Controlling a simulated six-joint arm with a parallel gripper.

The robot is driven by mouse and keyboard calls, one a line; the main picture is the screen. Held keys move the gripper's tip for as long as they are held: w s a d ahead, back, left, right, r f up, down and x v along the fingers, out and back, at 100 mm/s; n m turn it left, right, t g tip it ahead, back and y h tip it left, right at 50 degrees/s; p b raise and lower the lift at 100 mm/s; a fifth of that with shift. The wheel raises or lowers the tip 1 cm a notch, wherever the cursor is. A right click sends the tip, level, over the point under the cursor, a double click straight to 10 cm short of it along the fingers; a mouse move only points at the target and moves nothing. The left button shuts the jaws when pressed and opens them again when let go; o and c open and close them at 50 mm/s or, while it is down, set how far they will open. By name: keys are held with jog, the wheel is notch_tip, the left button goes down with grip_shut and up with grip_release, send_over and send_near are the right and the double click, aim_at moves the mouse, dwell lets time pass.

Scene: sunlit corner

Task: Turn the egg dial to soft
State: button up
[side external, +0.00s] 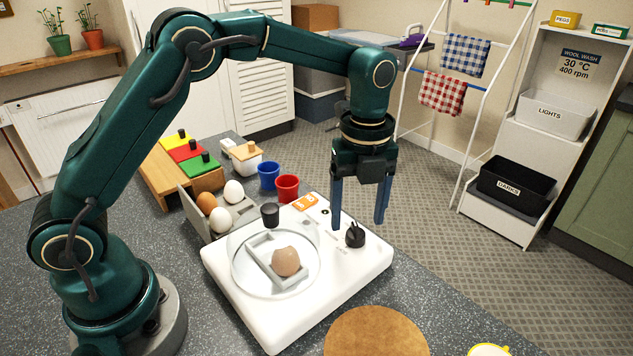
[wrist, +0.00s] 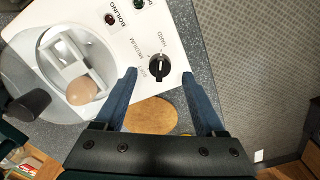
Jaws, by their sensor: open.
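The egg cooker (side external: 350,270) is a white box on the counter with a clear round lid over a brown egg (side external: 286,261). Its black dial (side external: 355,235) stands near the right corner and also shows in the wrist view (wrist: 159,68). Labels SOFT, MEDIUM and HARD (wrist: 162,37) curve around the dial's left and upper side. I cannot tell surely which label the dial points to. My gripper (side external: 358,222) points down, open and empty, over the dial. In the wrist view, the dial lies between its two blue fingertips (wrist: 159,74), with space on both sides.
A black lid knob (side external: 270,214) stands on the cooker's lid. A red cup (side external: 287,188), a blue cup (side external: 268,175) and an egg tray (side external: 190,212) are behind and left. A round cork mat (side external: 376,334) lies in front.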

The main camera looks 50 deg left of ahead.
aim_at(356, 227)
jog(key=shift+f, duration=1.55)
grip_shut()
